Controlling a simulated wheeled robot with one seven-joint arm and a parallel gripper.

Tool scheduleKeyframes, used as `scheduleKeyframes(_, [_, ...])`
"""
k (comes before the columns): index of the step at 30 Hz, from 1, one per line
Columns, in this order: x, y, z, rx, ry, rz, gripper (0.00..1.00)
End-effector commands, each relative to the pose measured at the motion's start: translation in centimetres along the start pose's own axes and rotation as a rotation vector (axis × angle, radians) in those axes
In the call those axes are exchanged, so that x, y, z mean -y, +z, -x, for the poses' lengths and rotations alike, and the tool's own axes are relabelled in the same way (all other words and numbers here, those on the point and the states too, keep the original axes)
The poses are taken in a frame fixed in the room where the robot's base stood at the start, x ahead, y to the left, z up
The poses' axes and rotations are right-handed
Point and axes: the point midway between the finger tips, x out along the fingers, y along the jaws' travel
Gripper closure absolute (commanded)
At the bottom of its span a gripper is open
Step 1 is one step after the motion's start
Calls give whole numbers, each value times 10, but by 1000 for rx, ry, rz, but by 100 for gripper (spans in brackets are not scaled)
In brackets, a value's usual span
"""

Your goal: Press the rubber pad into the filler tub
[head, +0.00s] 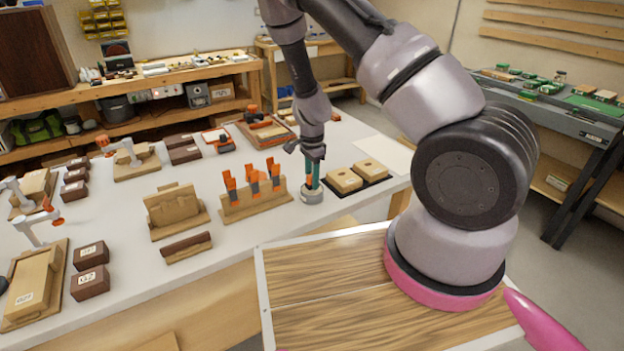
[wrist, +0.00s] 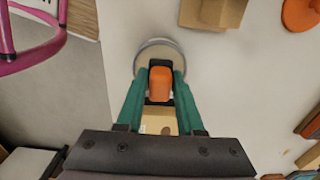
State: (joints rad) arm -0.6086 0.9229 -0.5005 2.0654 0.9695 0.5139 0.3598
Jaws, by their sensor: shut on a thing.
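My gripper (head: 311,170) points down at the near right edge of the white bench. Its green fingers, also in the wrist view (wrist: 160,95), are shut on the rubber pad's orange handle (wrist: 160,84). Dark parts show around the handle; the pad's face is hidden. The filler tub (head: 311,194) is a small round grey tub on the bench, directly below the fingers. In the wrist view its pale rim (wrist: 160,46) shows just beyond the fingertips. I cannot tell whether the pad touches the filler.
A wooden rack (head: 254,204) with several orange-handled tools stands left of the tub. A dark tray (head: 357,181) with two wooden blocks lies to the right. Brown blocks and wooden fixtures fill the bench's left side. The bench edge is close to the tub.

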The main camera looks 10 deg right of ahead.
Motion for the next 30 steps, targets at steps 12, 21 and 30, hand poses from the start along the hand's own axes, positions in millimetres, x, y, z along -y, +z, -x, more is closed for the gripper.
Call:
scheduleKeyframes(12, [0, 0, -4, 0, 0, 0, 100])
scheduleKeyframes(21, [0, 0, -8, 0, 0, 0, 100])
scheduleKeyframes(30, [0, 0, -11, 0, 0, 0, 100])
